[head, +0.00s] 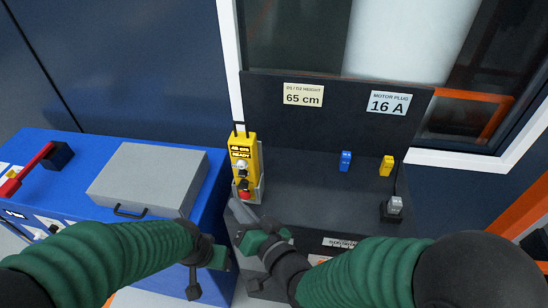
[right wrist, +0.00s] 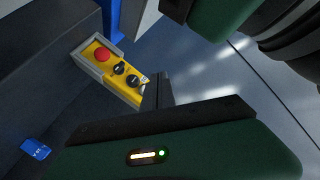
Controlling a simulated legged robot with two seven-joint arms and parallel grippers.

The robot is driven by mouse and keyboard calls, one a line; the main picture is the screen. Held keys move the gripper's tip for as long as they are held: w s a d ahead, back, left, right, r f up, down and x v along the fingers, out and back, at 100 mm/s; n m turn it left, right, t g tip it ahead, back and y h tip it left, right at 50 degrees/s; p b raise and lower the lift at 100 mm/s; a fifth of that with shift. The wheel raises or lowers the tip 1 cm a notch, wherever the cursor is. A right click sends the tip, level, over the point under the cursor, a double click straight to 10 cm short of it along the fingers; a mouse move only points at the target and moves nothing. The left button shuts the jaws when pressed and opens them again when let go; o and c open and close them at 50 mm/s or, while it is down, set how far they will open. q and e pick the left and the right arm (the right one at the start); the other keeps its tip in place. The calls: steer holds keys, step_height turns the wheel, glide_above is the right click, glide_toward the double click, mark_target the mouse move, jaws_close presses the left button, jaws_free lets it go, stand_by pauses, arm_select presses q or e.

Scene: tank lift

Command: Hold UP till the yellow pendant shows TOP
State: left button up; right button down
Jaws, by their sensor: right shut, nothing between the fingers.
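The yellow pendant (head: 254,158) stands upright in a grey holder at the left end of the dark bench. Its small display seems to read READY; below are a pale button, a dark button and a red button. In the right wrist view the pendant (right wrist: 125,88) lies slantwise, red button at its upper left, its display end hidden behind my fingers. My right gripper (head: 238,208) is shut and empty, just below and in front of the pendant; contact cannot be told. My left gripper (head: 205,272) hangs low over the blue cabinet's right edge, its jaws unclear.
The blue cabinet (head: 75,150) at left carries a grey lidded box (head: 150,175) and a red lever (head: 30,170). The bench (head: 310,195) has blue (head: 346,160), yellow (head: 387,166) and grey (head: 394,207) plugs. Signs behind read 65 cm (head: 303,95) and 16 A (head: 388,103).

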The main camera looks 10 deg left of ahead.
mark_target(241, 165)
arm_select(q)
steer(key=shift+s+a+r+p, duration=0.2)
steer(key=shift+a, duration=0.3)
steer(key=shift+s+a+r+p, duration=0.15)
steer(key=shift+a+p, duration=0.05)
steer(key=shift+a, duration=0.3)
arm_select(e)
steer(key=w+a, duration=0.2)
steer(key=w, duration=0.6)
steer(key=shift+w, duration=0.15)
arm_select(q)
steer(key=shift+d, duration=0.25)
arm_select(e)
steer(key=shift+d, duration=0.3)
arm_select(q)
steer(key=shift+a, duration=0.15)
arm_select(e)
steer(key=shift+a, duration=0.15)
steer(key=shift+w, duration=0.15)
